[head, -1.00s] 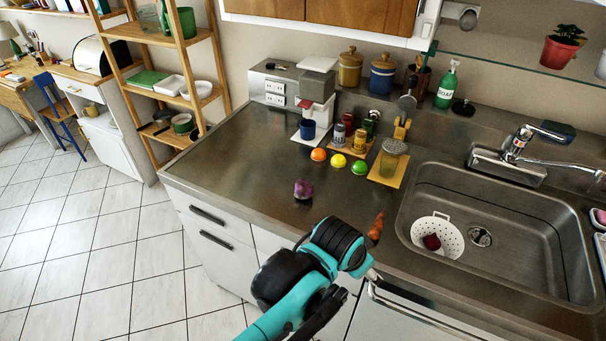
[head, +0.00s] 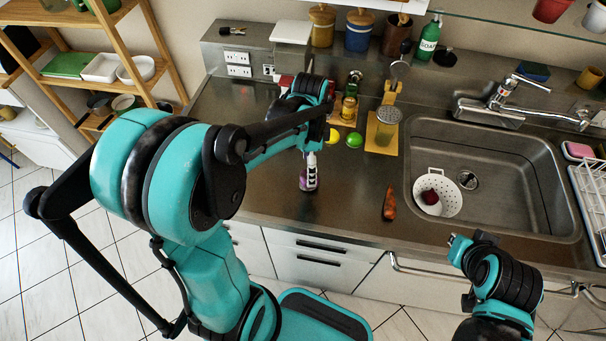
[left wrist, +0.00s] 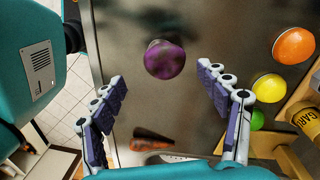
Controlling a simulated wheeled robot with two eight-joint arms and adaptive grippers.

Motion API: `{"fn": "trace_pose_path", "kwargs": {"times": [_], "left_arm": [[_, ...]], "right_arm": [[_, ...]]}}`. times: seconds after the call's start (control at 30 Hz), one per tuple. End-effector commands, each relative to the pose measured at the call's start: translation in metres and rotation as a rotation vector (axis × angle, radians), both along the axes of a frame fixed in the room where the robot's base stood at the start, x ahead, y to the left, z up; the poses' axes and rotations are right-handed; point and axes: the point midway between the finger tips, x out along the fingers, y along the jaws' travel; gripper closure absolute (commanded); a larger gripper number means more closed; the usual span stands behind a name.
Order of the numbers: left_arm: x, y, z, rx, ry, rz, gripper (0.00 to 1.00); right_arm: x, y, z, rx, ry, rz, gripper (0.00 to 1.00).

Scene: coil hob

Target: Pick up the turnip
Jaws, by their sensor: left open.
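The turnip (left wrist: 164,60) is round and purple and rests on the steel counter. In the left wrist view it lies just ahead of the fingertips, roughly between them and apart from both. My left gripper (left wrist: 161,80) is open and empty. In the head view the left gripper (head: 311,168) points down over the turnip (head: 304,181), hiding most of it. My right gripper (head: 459,248) is at the counter's front edge, lower right, away from the turnip; its fingers are too small to tell.
A carrot (head: 389,203) lies right of the turnip. Yellow (head: 333,137) and green (head: 354,140) balls and a bottle (head: 350,97) stand behind. The sink (head: 530,185) with a white colander (head: 450,207) is to the right. Counter between turnip and carrot is clear.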

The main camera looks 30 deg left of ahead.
Motion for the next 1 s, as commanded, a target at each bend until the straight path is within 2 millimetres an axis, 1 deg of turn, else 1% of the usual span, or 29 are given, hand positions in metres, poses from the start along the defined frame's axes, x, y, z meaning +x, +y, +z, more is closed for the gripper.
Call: {"fn": "trace_pose_path", "kwargs": {"times": [0.03,0.17,0.3,0.4,0.5,0.73,0.93,0.97,1.0], "left_arm": [[0.000,0.000,-0.009,0.000,0.000,0.000,0.25],[0.000,0.000,-0.025,0.001,-0.001,0.001,0.25],[0.004,0.001,-0.048,0.001,-0.001,0.002,0.25],[0.002,0.000,-0.060,0.001,-0.002,0.001,0.25],[0.002,0.000,-0.066,0.001,-0.002,0.001,0.25],[0.002,0.000,-0.066,0.001,-0.002,0.002,0.25],[0.002,0.000,-0.066,0.001,-0.002,0.002,0.78],[0.002,0.000,-0.066,0.001,-0.002,0.002,0.82],[0.002,0.000,-0.066,0.001,-0.002,0.002,0.82]], "right_arm": [[0.000,0.000,-0.005,0.000,0.000,0.000,1.00],[0.000,0.000,-0.011,0.000,0.000,0.000,1.00],[0.000,0.000,-0.022,0.000,0.000,0.000,1.00],[0.000,0.000,-0.026,0.000,0.000,0.000,1.00],[0.000,0.000,-0.027,0.000,0.000,0.000,1.00],[0.000,0.000,-0.026,0.000,0.000,0.000,1.00],[0.000,0.000,-0.026,0.000,0.000,0.000,1.00],[0.000,0.000,-0.026,0.000,0.000,0.000,1.00],[0.000,0.000,-0.026,0.000,0.000,0.000,1.00]]}}
